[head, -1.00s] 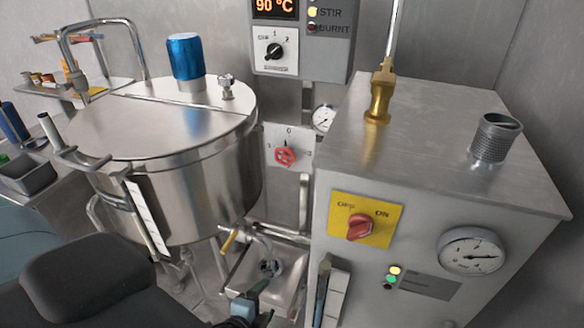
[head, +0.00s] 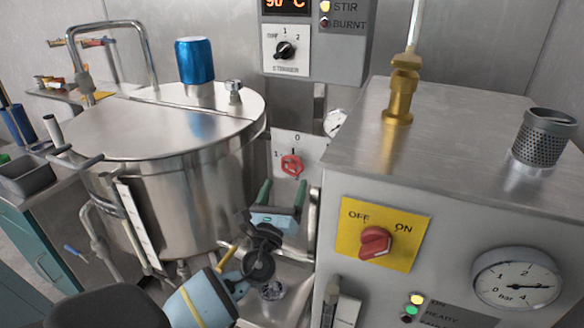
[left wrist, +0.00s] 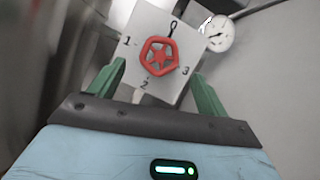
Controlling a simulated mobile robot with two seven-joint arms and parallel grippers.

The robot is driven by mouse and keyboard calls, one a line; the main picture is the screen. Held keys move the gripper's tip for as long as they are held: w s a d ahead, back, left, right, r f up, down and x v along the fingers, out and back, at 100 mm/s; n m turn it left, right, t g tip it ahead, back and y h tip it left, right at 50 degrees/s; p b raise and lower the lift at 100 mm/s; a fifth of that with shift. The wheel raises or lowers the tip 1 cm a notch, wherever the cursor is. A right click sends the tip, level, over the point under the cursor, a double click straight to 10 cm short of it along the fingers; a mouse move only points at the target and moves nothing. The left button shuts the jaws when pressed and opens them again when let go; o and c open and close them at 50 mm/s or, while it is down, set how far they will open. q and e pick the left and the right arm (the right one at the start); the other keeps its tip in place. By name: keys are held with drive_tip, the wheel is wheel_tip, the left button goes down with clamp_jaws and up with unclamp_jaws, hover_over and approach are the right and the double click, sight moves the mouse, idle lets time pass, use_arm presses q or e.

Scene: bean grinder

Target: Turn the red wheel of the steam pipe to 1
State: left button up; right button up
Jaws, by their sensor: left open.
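The red wheel (head: 291,165) sits on a pale wall plate (head: 312,148) between the kettle and the steel cabinet. In the left wrist view the wheel (left wrist: 159,57) is at the upper middle, with 1 to its left, 2 below and 3 to its right. A dark pointer above the wheel points up, away from 1. My left gripper (head: 283,190) is open, with its green fingers just below the wheel in the head view. In the left wrist view the fingers (left wrist: 155,80) stand apart on either side, and nothing is between them. My right gripper is not in view.
The steel kettle (head: 190,165) with a blue cap stands left of the wheel. A steel cabinet (head: 380,165) with a red OFF/ON knob (head: 375,243) and a gauge (head: 516,281) stands close on the right. A control box (head: 312,45) hangs above. The gap between is narrow.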

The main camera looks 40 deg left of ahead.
sight(291, 168)
use_arm(q)
drive_tip(key=x, duration=0.7)
drive_tip(key=shift+w+p, duration=0.15)
drive_tip(key=shift+p, duration=0.2)
drive_tip(key=shift+c, duration=0.4)
drive_tip(key=c, duration=0.9)
